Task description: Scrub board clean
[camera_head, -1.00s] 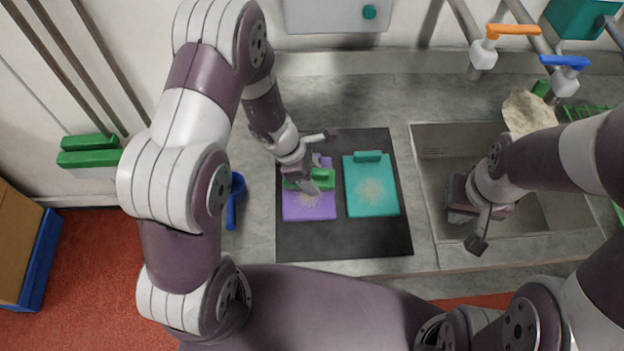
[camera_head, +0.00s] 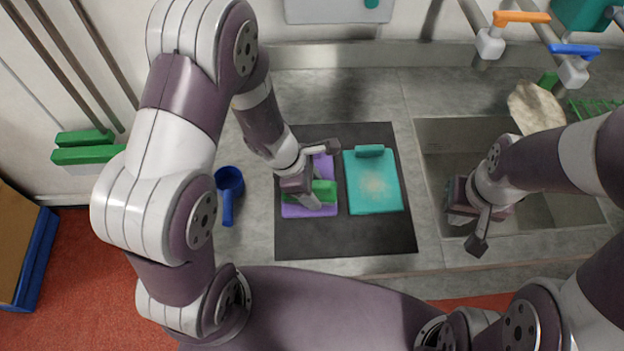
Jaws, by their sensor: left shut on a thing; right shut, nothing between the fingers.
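A purple board (camera_head: 295,211) lies on the left of a black mat (camera_head: 345,238). A teal board (camera_head: 375,188) with a pale speckled patch in its middle lies beside it on the right; a teal block (camera_head: 370,151) rests at its top edge. My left gripper (camera_head: 312,203) is shut on a green brush (camera_head: 325,190), held over or against the purple board. The gripper and brush hide much of that board, so its surface there cannot be judged. My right gripper (camera_head: 462,213) is shut and empty over the sink.
A metal sink (camera_head: 560,211) is at the right, with orange (camera_head: 521,17) and blue (camera_head: 574,50) tap handles behind it. A beige cloth-like thing (camera_head: 537,107) lies at its far rim. A blue scoop (camera_head: 228,191) lies left of the mat.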

